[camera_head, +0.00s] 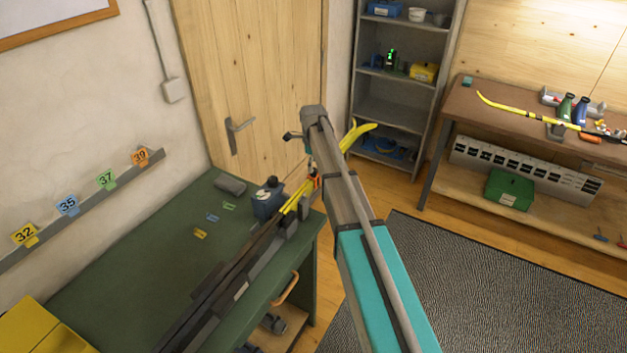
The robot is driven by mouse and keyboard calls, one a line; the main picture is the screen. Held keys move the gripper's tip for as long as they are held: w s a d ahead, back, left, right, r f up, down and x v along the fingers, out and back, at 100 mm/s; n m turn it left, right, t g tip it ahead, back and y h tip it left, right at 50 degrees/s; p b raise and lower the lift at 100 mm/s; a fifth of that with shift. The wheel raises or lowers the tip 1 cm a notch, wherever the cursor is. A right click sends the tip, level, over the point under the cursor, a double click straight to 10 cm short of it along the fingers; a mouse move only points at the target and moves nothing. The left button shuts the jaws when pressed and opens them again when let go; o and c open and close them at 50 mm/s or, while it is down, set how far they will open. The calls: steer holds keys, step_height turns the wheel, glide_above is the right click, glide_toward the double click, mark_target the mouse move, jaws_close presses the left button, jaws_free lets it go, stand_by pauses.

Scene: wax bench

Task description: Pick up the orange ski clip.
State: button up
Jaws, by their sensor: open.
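A small orange piece (315,181), likely the orange ski clip, shows at the yellow ends of the dark skis (240,262) on the green bench (120,262). I cannot tell whether it is on the skis or beside them. My gripper (311,168) points down just above it, partly hidden behind my arm. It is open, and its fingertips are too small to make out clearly. A yellow clip (200,233), a blue clip (212,217) and a green clip (230,207) lie on the bench.
A dark blue device (267,200) stands on the bench close left of the skis. A grey block (230,184) lies behind it. A wall rail (85,207) holds numbered tags. A brown workbench (480,112) and grey shelf (392,90) stand right. The bench's left part is fairly clear.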

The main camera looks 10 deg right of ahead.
mark_target(313, 177)
steer(key=shift+w+f+b, duration=0.1)
steer(key=shift+f+b, duration=1.25)
steer(key=shift+f, duration=0.25)
jaws_close()
